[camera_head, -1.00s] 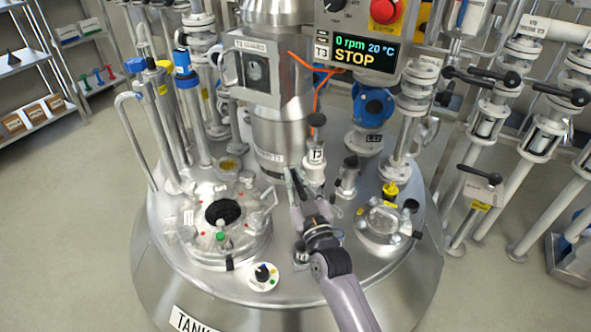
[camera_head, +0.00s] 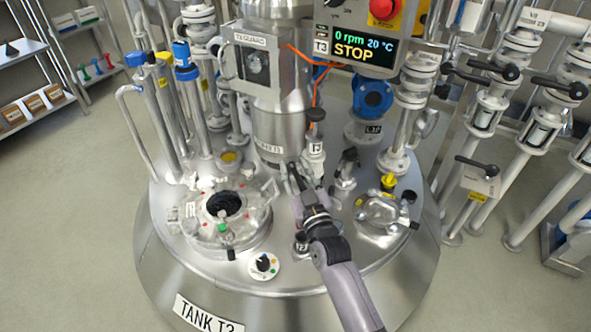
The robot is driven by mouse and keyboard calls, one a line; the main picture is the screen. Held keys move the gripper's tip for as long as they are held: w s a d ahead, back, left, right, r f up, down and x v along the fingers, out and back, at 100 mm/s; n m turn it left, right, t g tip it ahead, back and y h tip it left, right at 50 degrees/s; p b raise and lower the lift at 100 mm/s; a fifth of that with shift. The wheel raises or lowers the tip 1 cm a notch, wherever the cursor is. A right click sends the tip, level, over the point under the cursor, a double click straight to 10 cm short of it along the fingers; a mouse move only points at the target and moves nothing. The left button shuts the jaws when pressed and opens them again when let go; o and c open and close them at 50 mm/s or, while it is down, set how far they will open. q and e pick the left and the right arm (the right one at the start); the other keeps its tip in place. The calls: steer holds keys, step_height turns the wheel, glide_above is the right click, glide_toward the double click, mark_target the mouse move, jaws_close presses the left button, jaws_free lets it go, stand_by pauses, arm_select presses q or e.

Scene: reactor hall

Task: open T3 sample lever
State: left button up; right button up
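The upright fitting with the T3 tag (camera_head: 316,149) stands on the tank lid, with a black knob (camera_head: 316,114) on top. I cannot tell for sure whether this is the sample lever. A shorter metal fitting with a dark top (camera_head: 347,160) stands just right of it. My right gripper (camera_head: 297,174) is over the lid, just in front and left of the T3-tagged fitting. Its fingers look spread, with nothing seen between them. Whether it touches the fitting is unclear. My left gripper is out of view.
A dial (camera_head: 264,264) sits at the front. The control box display (camera_head: 352,46) reads STOP, 0 rpm, 20 °C. Pipes crowd the back.

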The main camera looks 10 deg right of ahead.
steer(key=shift+s+f, duration=0.15)
steer(key=v, duration=1.1)
steer(key=shift+s, duration=0.35)
steer(key=shift+c, duration=0.5)
